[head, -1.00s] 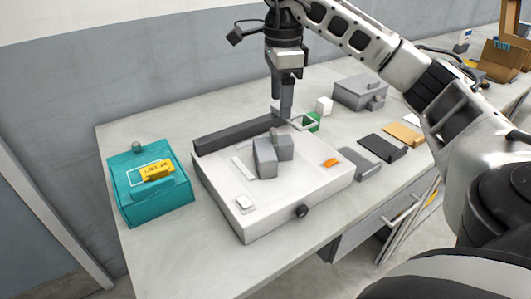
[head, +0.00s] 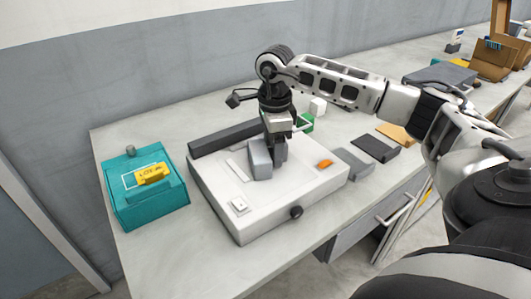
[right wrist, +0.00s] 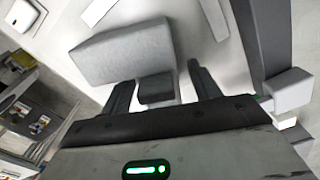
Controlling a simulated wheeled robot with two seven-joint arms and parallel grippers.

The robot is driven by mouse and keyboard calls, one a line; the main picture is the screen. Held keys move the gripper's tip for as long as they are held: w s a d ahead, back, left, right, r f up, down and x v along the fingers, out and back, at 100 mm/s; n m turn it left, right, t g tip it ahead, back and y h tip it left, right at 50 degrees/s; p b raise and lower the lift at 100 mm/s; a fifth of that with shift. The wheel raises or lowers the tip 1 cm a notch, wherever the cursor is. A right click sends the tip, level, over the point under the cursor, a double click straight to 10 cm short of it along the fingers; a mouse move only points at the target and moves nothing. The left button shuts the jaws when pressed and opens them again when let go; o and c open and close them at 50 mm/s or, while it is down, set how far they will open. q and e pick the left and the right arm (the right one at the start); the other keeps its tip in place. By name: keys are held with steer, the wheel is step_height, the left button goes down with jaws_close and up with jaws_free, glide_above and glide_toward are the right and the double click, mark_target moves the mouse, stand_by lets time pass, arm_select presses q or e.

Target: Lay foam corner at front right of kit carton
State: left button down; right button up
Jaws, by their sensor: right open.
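My right gripper (head: 279,157) is open above a white flat-topped unit (head: 225,205) on the bench. In the right wrist view its fingers (right wrist: 163,88) stand on either side of a small dark grey knob-like part (right wrist: 156,89), with no clear contact. That part adjoins a light grey block (right wrist: 125,50), which also shows in the head view (head: 260,160). A brown cardboard carton (head: 492,62) stands at the far right back, partly cut off. I cannot tell which piece is the foam corner; a small white cube (head: 318,106) lies behind the unit. My left gripper is not in view.
A teal box (head: 150,205) with a yellow label stands at left. A dark bar (head: 225,138) lies along the unit's back. An orange piece (head: 325,164) is on its top.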

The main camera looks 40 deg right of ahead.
steer(key=c, duration=1.1)
steer(key=shift+c, duration=0.2)
steer(key=shift+r, duration=0.15)
